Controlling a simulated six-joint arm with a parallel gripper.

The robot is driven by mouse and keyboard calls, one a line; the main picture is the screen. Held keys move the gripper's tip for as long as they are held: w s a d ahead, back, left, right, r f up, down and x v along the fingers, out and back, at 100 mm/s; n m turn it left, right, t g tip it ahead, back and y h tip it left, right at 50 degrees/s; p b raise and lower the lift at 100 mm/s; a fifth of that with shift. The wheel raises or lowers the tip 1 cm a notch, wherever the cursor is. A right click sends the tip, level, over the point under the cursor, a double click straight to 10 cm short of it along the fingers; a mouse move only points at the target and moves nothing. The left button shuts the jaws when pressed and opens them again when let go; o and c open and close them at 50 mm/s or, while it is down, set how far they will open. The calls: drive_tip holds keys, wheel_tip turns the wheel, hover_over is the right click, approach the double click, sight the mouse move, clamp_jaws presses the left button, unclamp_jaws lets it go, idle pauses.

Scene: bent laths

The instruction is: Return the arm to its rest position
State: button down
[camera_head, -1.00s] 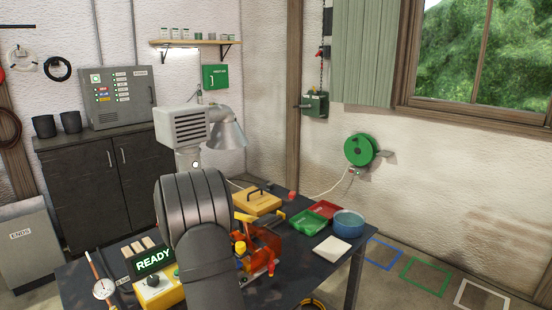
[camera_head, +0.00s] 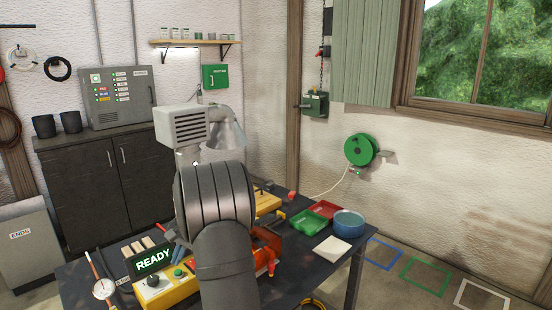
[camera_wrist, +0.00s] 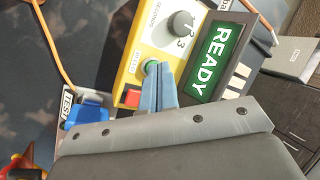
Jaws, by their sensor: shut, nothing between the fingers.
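My arm (camera_head: 218,215) rises in front of the table in the head view, bent over the bench; it hides my gripper there. In the wrist view my gripper (camera_wrist: 158,70) is shut and empty, its two blue-grey fingers together. The fingertips overlap the edge of a green button (camera_wrist: 152,65) on the yellow control box (camera_wrist: 146,42); I cannot tell whether they touch it. The box also has a dark dial and a red button. Beside it a green display (camera_wrist: 207,56) reads READY; it also shows in the head view (camera_head: 153,259).
A dial gauge (camera_head: 103,289) lies at front left.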

drive_tip(key=shift+s+a+f+m+g+y, duration=0.15)
drive_tip(key=shift+s+m+g+y, duration=0.15)
drive_tip(key=shift+s+m+y, duration=0.55)
drive_tip(key=shift+s+a+m+y, duration=0.1)
drive_tip(key=shift+s+m+y, duration=0.2)
drive_tip(key=shift+m+y, duration=0.45)
